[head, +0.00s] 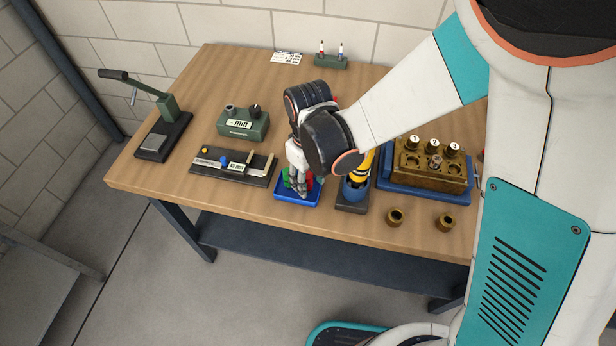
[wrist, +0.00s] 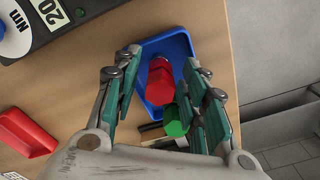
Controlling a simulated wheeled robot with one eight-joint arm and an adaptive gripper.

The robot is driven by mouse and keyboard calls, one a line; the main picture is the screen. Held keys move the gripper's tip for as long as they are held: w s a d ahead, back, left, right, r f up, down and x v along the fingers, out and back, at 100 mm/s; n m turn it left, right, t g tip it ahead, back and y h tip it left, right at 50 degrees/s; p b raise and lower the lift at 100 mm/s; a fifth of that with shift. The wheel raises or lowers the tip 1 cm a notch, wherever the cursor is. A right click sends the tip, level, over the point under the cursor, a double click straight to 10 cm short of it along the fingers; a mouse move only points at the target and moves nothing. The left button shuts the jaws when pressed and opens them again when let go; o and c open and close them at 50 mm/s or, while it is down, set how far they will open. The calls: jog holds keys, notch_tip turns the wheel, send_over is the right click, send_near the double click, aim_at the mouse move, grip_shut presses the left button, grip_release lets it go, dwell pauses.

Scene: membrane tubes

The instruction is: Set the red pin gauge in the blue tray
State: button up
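The blue tray (head: 297,201) lies at the front edge of the bench, below my gripper; it also shows in the wrist view (wrist: 182,46). The red pin gauge (wrist: 161,80) appears in the tray, between my gripper's fingers (wrist: 165,92). Bare gaps show between the gauge and both fingers, so the gripper is open around it. A green gauge (wrist: 175,122) is beside the red one, close to the right-hand fingers. In the head view my gripper (head: 301,184) points down over the tray and hides most of both gauges. I cannot tell if the red gauge is upright.
A dark stand with a blue cup (head: 355,190) is just right of the tray. A black fixture (head: 232,167) is to its left. A brass block (head: 430,170) sits in another blue tray. Two brass rings (head: 396,217) lie near the front edge. A red tray (wrist: 25,132) shows in the wrist view.

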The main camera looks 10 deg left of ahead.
aim_at(308, 176)
notch_tip(308, 176, up, 12)
jog(key=p, duration=0.3)
jog(key=shift+r+p, duration=0.2)
jog(key=shift+p, duration=0.15)
